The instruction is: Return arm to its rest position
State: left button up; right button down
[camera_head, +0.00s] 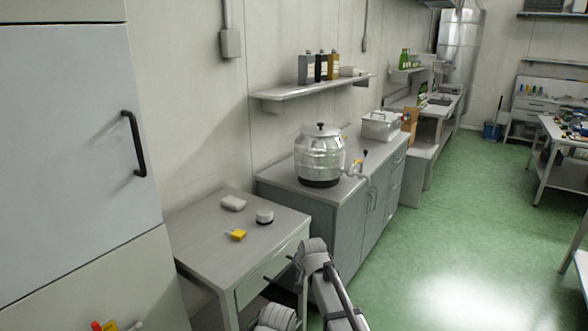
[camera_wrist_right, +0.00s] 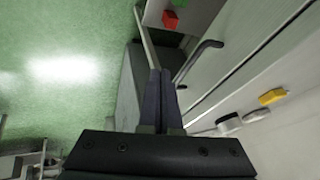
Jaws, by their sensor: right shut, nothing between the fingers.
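My right gripper (camera_wrist_right: 160,76) is shut and empty in the right wrist view, with its two dark fingers together. The fingers point toward a grey drawer front with a dark bar handle (camera_wrist_right: 198,60). I cannot tell whether they touch anything. In the head view, grey links of my arm rise from the bottom centre, in front of the small grey table (camera_head: 212,211). The right fingertips cannot be made out clearly there. My left gripper is not in view.
On the small table lie a yellow item (camera_head: 237,235), a round white-topped item (camera_head: 264,217) and a white block (camera_head: 233,203). A metal canister (camera_head: 320,157) stands on the counter behind. A red block (camera_wrist_right: 171,19) shows in the wrist view.

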jog(key=s+d+f+n+g, duration=0.1)
jog(key=s+d+n+g, duration=0.1)
jog(key=s+d, duration=0.5)
jog(key=s+d+f+n+g+h, duration=0.1)
jog(key=s+d, duration=0.2)
jog(key=s, duration=0.8)
jog(key=s+d+f+n+g, duration=0.15)
jog(key=s+d, duration=0.35)
jog(key=s, duration=0.5)
jog(key=s+a+r+n+p, duration=0.1)
jog(key=s+a+r+n, duration=0.1)
jog(key=a, duration=0.3)
jog(key=s+a+r+n+g+h+p, duration=0.1)
jog(key=s+a+r+p, duration=0.1)
jog(key=a, duration=0.3)
jog(key=shift+s+a+n+h+p, duration=0.15)
jog(key=shift+s+n+h+p, duration=0.15)
jog(key=shift+s+n, duration=0.1)
jog(key=shift+r+g, duration=0.1)
jog(key=shift+g, duration=0.15)
